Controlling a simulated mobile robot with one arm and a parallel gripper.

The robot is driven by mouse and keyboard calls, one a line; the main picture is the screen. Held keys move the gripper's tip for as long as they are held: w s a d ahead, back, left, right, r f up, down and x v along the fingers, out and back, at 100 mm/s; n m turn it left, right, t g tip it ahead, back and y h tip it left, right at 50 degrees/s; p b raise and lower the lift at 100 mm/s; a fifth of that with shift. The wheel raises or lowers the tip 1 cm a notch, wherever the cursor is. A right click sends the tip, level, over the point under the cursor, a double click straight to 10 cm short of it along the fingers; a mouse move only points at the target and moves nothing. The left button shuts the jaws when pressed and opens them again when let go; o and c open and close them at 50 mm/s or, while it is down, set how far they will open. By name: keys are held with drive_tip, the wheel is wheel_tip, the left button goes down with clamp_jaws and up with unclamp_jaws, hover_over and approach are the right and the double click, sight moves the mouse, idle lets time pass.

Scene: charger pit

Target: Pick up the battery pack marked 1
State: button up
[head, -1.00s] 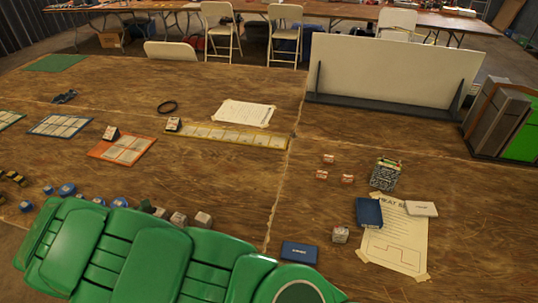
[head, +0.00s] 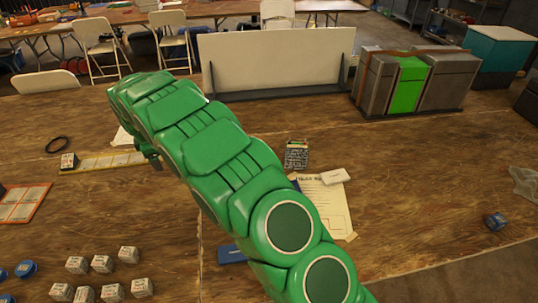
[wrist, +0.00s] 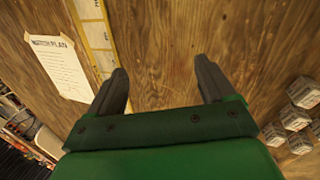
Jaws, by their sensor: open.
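Several small pale blocks with printed labels, which may be the battery packs, stand on the wooden table at the lower left of the head view; one is this block (head: 128,254). Blocks like them show at the right edge of the wrist view (wrist: 305,91). I cannot read a 1 on any of them. My gripper (wrist: 162,76) is open and empty over bare wood, with the blocks off to its right side in the wrist view. In the head view my green arm reaches up and left across the table and hides part of it.
A yellow-edged strip (head: 103,162) and a taped plan sheet (wrist: 60,66) lie near my gripper. A white panel (head: 275,58) and a grey-green case (head: 412,83) stand behind. A dark patterned box (head: 296,154) stands right of my arm. The table's right side is mostly clear.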

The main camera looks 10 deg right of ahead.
drive_tip(key=w+d+m+g, duration=0.1)
drive_tip(key=w+d, duration=0.3)
drive_tip(key=d, duration=0.4)
drive_tip(key=m+t+y, duration=0.1)
drive_tip(key=m+y, duration=0.3)
drive_tip(key=y, duration=0.9)
approach(297, 147)
drive_tip(key=w+f, duration=0.1)
drive_tip(key=w+a+f, duration=0.1)
drive_tip(key=shift+w, duration=0.4)
drive_tip(key=shift+s+x, duration=0.2)
drive_tip(key=shift+x, duration=3.95)
clamp_jaws()
